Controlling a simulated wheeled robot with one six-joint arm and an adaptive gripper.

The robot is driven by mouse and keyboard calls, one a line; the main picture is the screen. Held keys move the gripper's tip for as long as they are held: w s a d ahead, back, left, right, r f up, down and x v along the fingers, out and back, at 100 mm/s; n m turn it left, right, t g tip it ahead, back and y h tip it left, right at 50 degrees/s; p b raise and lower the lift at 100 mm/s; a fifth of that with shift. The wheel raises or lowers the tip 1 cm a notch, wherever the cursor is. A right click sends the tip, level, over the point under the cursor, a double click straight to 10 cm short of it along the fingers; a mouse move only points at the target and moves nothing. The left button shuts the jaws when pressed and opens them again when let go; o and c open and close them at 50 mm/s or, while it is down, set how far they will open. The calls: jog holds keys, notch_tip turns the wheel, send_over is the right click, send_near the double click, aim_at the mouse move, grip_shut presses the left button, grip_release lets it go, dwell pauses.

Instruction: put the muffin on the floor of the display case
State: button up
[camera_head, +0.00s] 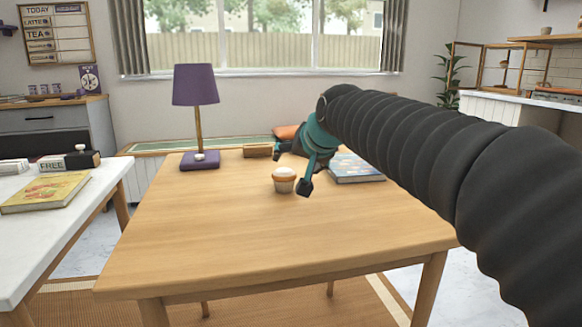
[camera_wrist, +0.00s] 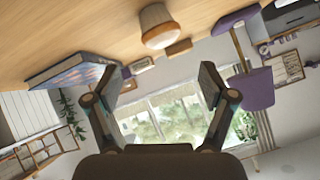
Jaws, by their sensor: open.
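The muffin (camera_head: 284,180), pale-topped in a tan cup, stands upright on the wooden table (camera_head: 215,232). My gripper (camera_head: 292,169) is open and empty, tilted above the table just behind and beside the muffin. In the wrist view the muffin (camera_wrist: 158,26) appears above the gap between my spread fingers (camera_wrist: 158,84), apart from them. The display case (camera_head: 497,45), a wood-framed glass box, stands on the white counter at the back right. Its floor is too small to make out clearly.
A purple lamp (camera_head: 197,86) stands at the table's back left. A blue book (camera_head: 356,169) lies right of my gripper, and a small wooden block (camera_head: 258,151) lies behind the muffin. The table's front is clear. A white table (camera_head: 70,214) stands at left.

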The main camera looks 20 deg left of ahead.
jog(key=shift+v, duration=0.8)
